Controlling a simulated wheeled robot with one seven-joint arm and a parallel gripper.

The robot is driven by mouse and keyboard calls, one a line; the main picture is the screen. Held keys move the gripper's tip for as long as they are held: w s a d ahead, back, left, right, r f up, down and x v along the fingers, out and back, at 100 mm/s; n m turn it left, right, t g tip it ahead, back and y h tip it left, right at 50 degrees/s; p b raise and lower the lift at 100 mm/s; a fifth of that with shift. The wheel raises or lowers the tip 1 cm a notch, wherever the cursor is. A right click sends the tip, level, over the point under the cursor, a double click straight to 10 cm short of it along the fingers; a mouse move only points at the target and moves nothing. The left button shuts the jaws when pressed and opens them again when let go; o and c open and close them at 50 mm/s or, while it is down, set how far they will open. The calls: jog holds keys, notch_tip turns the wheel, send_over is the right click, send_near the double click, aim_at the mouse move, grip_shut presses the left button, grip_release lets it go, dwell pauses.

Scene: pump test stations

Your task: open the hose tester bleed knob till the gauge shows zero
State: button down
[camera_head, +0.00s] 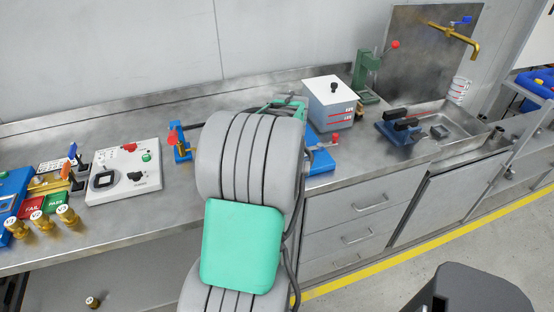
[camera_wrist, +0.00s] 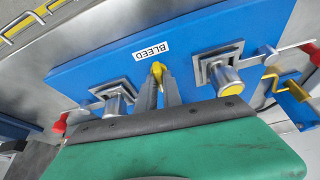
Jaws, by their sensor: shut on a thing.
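The hose tester is a blue panel (camera_wrist: 85,72) that fills much of the wrist view, with a white BLEED label (camera_wrist: 152,50). The small yellow bleed knob (camera_wrist: 157,70) is just below that label. My gripper (camera_wrist: 160,80) is shut on the knob, one dark finger on each side, and the fingers hide part of it. In the head view my arm covers the middle of the tester. Only its blue ends show, on the left (camera_head: 181,145) and on the right (camera_head: 320,158). I see no gauge face on it in either view.
Metal fittings (camera_wrist: 118,98) stand on both sides of my fingers, close by, with red-tipped levers beyond. A white box (camera_head: 331,103) stands behind the tester on the bench. A grey-white control box (camera_head: 125,172) is to the left, a sink (camera_head: 455,120) to the right.

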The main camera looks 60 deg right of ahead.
jog(key=shift+n, duration=0.5)
jog(key=shift+t, duration=0.3)
jog(key=c, duration=1.5)
grip_release()
jog(key=shift+y, duration=0.3)
jog(key=v, duration=0.8)
jog(key=shift+b, duration=0.45)
jog(key=shift+f, duration=0.1)
